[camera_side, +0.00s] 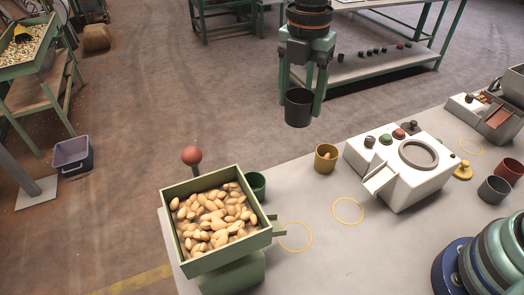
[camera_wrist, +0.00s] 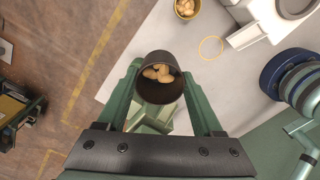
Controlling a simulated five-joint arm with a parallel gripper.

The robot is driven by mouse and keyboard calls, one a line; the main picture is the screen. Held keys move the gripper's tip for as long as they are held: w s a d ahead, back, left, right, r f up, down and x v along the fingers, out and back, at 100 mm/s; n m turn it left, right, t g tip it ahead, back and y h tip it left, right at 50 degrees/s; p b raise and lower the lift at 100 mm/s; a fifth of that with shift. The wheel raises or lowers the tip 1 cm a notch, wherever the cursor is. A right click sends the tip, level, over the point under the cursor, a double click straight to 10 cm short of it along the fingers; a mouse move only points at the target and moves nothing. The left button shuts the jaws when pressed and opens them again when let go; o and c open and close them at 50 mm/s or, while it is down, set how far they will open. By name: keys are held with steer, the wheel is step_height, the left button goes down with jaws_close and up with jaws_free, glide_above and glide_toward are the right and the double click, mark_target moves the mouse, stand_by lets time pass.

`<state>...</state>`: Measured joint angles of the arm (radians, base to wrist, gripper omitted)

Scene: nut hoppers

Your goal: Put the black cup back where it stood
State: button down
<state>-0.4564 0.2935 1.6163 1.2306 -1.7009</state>
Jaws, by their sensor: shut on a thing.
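My gripper (camera_side: 302,98) is shut on the black cup (camera_side: 298,112), one finger on each side. The cup hangs upright in the air, clear above the table. In the wrist view the cup (camera_wrist: 160,92) sits between the fingers and shows several tan nuts (camera_wrist: 158,73) inside. Thin yellow rings lie bare on the table: one by the hopper's front right (camera_side: 295,237), one right of it (camera_side: 348,210), and one at the far right (camera_side: 471,146). I cannot tell which ring is this cup's.
A green hopper (camera_side: 188,268) full of nuts stands at the front, with a red ball knob (camera_side: 192,155). A green cup (camera_side: 256,185) is beside it. A yellow cup (camera_side: 326,158) with nuts stands by a white machine (camera_side: 410,185). Grey (camera_side: 494,190) and red (camera_side: 510,170) cups are right.

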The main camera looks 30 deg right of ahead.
step_height(320, 180, down, 19)
steer(key=shift+r, duration=0.1)
stand_by(0.3)
steer(key=shift+c, duration=0.2)
jaws_free()
step_height(320, 180, up, 12)
steer(key=s+d+r+m+t, duration=0.2)
steer(key=s+d+r+m, duration=0.3)
steer(key=d+m, duration=0.4)
steer(key=s+d+r+m+t, duration=0.3)
steer(key=s+d+r+m, duration=0.2)
steer(key=d+m, duration=0.5)
steer(key=m, duration=0.5)
steer(key=shift+r+m+t, duration=0.25)
steer(key=shift+m+t, duration=0.05)
steer(key=shift+m, duration=0.1)
